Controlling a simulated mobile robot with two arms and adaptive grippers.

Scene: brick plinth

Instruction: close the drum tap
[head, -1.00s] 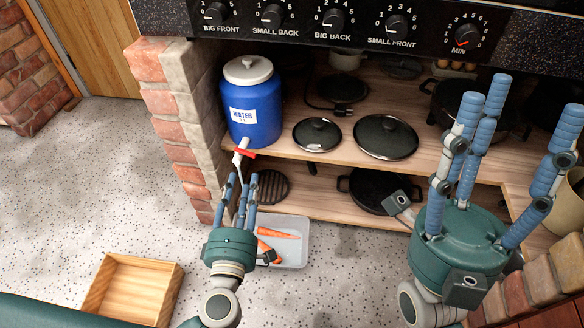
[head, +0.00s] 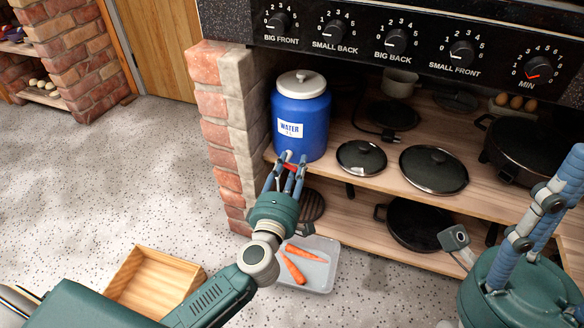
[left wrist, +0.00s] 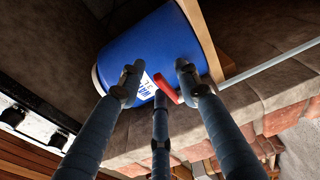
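A blue water drum (head: 300,118) with a white lid stands on the upper wooden shelf beside a brick pillar. Its tap has a red handle (head: 291,168) at the lower front. My left gripper (head: 288,163) is at the tap, its fingers spread around it. In the left wrist view the red handle (left wrist: 166,88) shows between the open fingers (left wrist: 158,80), close to the middle finger; I cannot tell if they touch. The tap's spout is mostly hidden by the fingers. My right gripper (head: 540,225) is at the right edge, partly cut off, away from the drum.
A clear tray (head: 322,268) with carrots (head: 293,270) lies on the floor under the tap. A wooden box (head: 155,280) stands to its left. The brick pillar (head: 222,120) is close left of the drum. Pan lids (head: 434,170) lie on the shelf to the right.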

